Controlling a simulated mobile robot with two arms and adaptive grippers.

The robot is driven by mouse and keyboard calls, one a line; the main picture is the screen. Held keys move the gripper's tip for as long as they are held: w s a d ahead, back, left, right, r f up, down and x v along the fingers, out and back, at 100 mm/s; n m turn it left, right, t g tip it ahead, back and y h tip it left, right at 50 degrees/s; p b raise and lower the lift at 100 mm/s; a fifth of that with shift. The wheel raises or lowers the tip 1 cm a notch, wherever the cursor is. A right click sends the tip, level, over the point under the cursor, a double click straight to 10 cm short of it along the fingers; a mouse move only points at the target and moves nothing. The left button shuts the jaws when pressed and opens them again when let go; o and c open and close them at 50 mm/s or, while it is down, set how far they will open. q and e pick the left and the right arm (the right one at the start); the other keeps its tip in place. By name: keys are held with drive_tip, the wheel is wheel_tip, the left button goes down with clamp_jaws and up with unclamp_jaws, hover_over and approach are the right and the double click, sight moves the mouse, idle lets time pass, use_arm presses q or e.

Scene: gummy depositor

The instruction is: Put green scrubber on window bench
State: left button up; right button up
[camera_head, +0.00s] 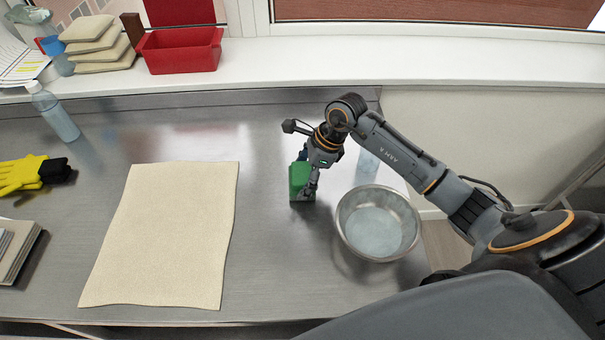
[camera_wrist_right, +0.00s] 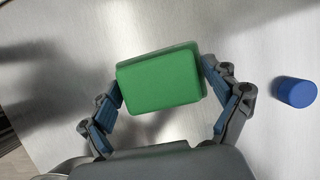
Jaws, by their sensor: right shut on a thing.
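The green scrubber (camera_head: 299,178) is a small green block at the metal counter's right part, left of the steel bowl. In the right wrist view the scrubber (camera_wrist_right: 160,80) fills the space between the fingers of my right gripper (camera_wrist_right: 163,98). My right gripper (camera_head: 305,184) is shut on it from above; whether it still touches the counter I cannot tell. The window bench (camera_head: 300,62) is the white ledge along the back, under the window. My left gripper is not in view.
A steel bowl (camera_head: 349,222) stands right of the scrubber. A blue cap (camera_wrist_right: 296,91) shows in the wrist view. A beige cloth (camera_head: 165,230) lies on the counter (camera_head: 265,270). The bench holds a red box (camera_head: 180,52) and stacked pads (camera_head: 103,47) at left; its middle and right are clear.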

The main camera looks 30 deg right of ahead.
drive_tip(key=shift+f, duration=0.15)
drive_tip(key=o, duration=1.2)
drive_tip(key=shift+r, duration=0.3)
drive_tip(key=b+v, duration=0.2)
drive_tip(key=v, duration=0.9)
drive_tip(key=shift+r, duration=0.35)
drive_tip(key=shift+s+d, duration=0.1)
drive_tip(key=shift+d, duration=0.05)
